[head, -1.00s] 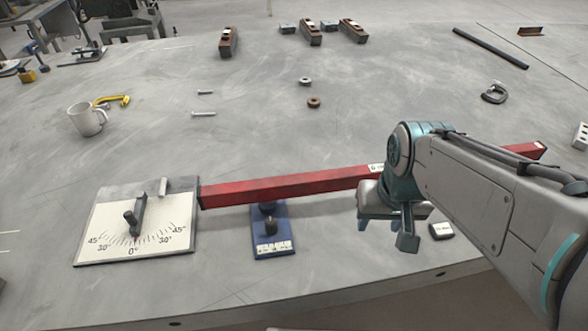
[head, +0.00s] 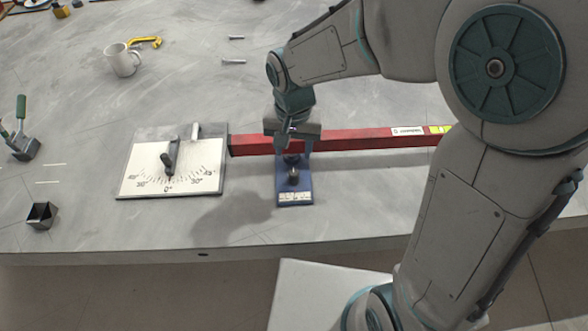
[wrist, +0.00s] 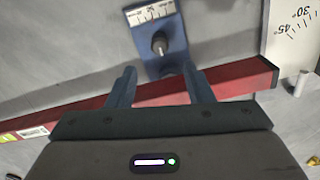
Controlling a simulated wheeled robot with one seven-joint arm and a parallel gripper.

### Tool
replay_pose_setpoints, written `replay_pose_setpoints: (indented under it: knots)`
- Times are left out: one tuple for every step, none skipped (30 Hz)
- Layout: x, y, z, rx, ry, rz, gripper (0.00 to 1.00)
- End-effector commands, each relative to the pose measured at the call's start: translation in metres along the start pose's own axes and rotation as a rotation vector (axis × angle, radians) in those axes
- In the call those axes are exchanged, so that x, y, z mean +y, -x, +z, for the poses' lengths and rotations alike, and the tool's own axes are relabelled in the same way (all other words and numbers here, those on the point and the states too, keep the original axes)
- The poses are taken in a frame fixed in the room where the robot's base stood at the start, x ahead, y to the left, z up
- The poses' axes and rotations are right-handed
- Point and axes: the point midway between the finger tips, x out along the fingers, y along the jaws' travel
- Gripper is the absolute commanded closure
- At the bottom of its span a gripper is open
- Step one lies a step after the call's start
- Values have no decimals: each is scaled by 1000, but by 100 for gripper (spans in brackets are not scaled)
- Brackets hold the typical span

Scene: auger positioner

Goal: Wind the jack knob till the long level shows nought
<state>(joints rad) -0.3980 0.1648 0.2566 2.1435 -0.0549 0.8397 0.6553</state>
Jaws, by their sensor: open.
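The blue jack (head: 295,197) stands near the table's front edge with a dark round knob (head: 294,176) on it. The knob also shows in the wrist view (wrist: 159,44), just beyond my fingers. The long red level (head: 365,139) lies across behind the knob, and my arm hides its right end. I cannot read its indication. My gripper (head: 294,150) is above the red level at the jack, pointing down, open and empty. In the wrist view its two fingers (wrist: 158,72) stand apart, with the red level between and beneath them.
A white angle board (head: 140,182) with a dark pointer (head: 170,160) near 0° lies left of the jack. A mug (head: 122,60), a yellow clamp (head: 146,42) and bolts (head: 233,61) lie behind. A small dark open box (head: 41,215) is at the front left. The table between is clear.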

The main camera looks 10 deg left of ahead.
Motion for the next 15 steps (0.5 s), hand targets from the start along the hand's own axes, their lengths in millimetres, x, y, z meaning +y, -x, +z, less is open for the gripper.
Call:
replay_pose_setpoints:
  knots:
    - [1,-13,1,-5,1,3,53]
    - [1,-20,1,-6,1,3,53]
    - [1,-29,1,-5,1,2,53]
    - [1,-36,1,-6,1,3,53]
    - [1,-42,1,-6,1,3,53]
    - [1,-51,1,-5,2,2,53]
    - [1,-57,1,-6,2,3,53]
    - [0,-62,1,-4,1,2,53]
    - [0,-70,1,-5,1,2,53]
    - [0,-75,1,-5,2,1,53]
    - [1,-80,2,-5,2,1,53]
    - [1,-85,1,-4,2,1,53]
    - [1,-88,1,-3,1,1,53]
    - [1,-91,0,-2,1,1,53]
    - [1,-95,0,-2,0,0,53]
